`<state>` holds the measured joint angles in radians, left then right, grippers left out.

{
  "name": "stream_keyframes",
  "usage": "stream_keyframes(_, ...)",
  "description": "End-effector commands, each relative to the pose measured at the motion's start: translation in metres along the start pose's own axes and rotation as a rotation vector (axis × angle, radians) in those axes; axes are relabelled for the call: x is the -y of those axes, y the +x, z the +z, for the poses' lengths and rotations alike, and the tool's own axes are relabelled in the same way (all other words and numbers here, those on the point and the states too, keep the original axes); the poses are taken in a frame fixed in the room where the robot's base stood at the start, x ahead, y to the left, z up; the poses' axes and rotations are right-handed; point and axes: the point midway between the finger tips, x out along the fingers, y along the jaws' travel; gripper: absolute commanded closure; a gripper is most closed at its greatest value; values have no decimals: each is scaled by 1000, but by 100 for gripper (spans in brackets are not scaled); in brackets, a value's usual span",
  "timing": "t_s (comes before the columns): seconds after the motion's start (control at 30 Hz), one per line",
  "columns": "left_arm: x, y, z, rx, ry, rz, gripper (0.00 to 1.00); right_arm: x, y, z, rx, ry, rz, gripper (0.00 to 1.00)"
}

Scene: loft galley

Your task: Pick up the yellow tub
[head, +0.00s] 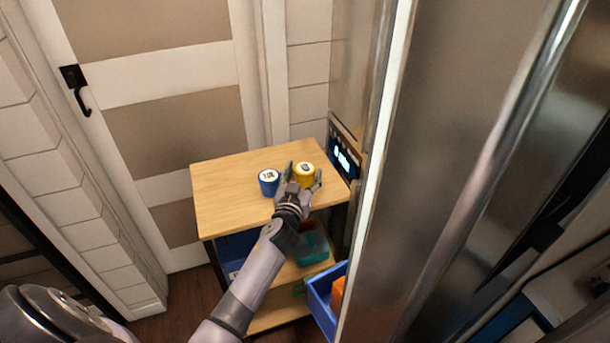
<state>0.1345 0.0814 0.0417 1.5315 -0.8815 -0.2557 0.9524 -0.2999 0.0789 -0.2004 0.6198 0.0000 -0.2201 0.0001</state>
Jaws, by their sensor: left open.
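The yellow tub (304,172) has a white label on its top and stands on the wooden top of a small shelf unit (225,187). My left gripper (303,180) is at the tub, with one finger on its left side and one at its right side. The jaws are open. I cannot tell whether the fingers touch the tub. The gripper hides the tub's lower front. My right gripper is not in view.
A blue tub (268,182) with a white label stands just left of my left gripper. A dark panel with a lit display (344,158) is close on the right. A blue bin (321,303) is below. The left part of the wooden top is clear.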

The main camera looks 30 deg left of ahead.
Motion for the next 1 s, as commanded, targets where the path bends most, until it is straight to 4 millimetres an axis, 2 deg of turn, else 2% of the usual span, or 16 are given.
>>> stream_keyframes(0.07,0,0,0,0,0,0,41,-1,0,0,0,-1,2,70)
stream_keyframes(0.7,0,0,0,-1,1,0,83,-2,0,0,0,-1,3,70)
stream_keyframes(1.0,0,-1,-4,-2,1,0,83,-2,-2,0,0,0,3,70)
